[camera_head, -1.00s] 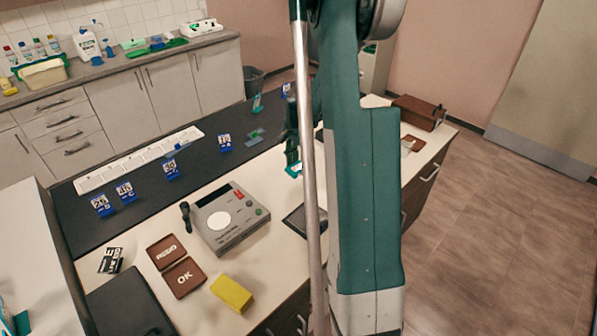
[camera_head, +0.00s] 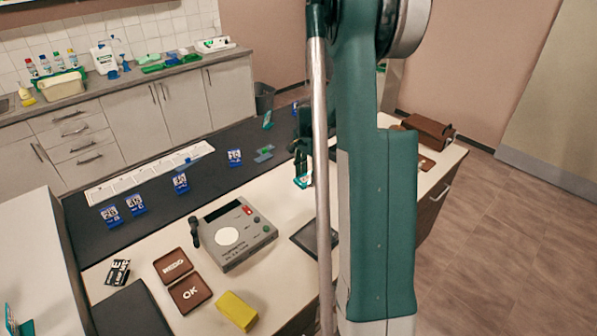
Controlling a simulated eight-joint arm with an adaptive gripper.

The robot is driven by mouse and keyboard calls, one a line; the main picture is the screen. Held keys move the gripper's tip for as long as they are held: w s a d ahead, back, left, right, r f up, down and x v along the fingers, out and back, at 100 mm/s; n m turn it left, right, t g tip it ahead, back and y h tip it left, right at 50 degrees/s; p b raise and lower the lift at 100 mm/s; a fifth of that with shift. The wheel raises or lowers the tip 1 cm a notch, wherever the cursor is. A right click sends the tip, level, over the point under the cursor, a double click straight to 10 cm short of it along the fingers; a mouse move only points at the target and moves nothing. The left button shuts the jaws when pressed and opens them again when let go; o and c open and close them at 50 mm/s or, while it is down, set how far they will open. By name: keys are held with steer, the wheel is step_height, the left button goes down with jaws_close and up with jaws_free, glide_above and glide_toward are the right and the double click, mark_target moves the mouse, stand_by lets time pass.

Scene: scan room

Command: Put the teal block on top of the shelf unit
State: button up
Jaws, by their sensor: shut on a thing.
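My gripper (camera_head: 300,160) is small and dark in the view, left of my upright arm link and above the far part of the bench. A small teal piece (camera_head: 303,182) with a pale face shows at its fingertips, and my gripper is shut on it. It looks like the teal block, though it is small and partly hidden. I cannot tell its gap to the bench top. A white unit (camera_head: 38,255) stands at the left edge; I cannot tell whether it is the shelf unit.
The bench (camera_head: 285,200) carries a grey device (camera_head: 235,232), a yellow block (camera_head: 237,311), brown trays (camera_head: 190,293) and several blue number tags (camera_head: 180,184). A brown case (camera_head: 428,132) lies at the far right end. Open floor (camera_head: 500,240) is at right.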

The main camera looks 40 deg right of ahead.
stand_by(0.3)
steer(key=w+a+r+n, duration=0.1)
steer(key=w+a+n, duration=0.3)
steer(key=a, duration=1.1)
steer(key=w+a+r+n, duration=0.1)
steer(key=w+a+n, duration=0.3)
steer(key=a+n, duration=0.4)
steer(key=w+a+r+n, duration=0.2)
steer(key=w+a+n, duration=0.2)
steer(key=a, duration=1.8)
steer(key=shift+n, duration=1.3)
steer(key=shift+a, duration=0.5)
steer(key=shift+r, duration=0.1)
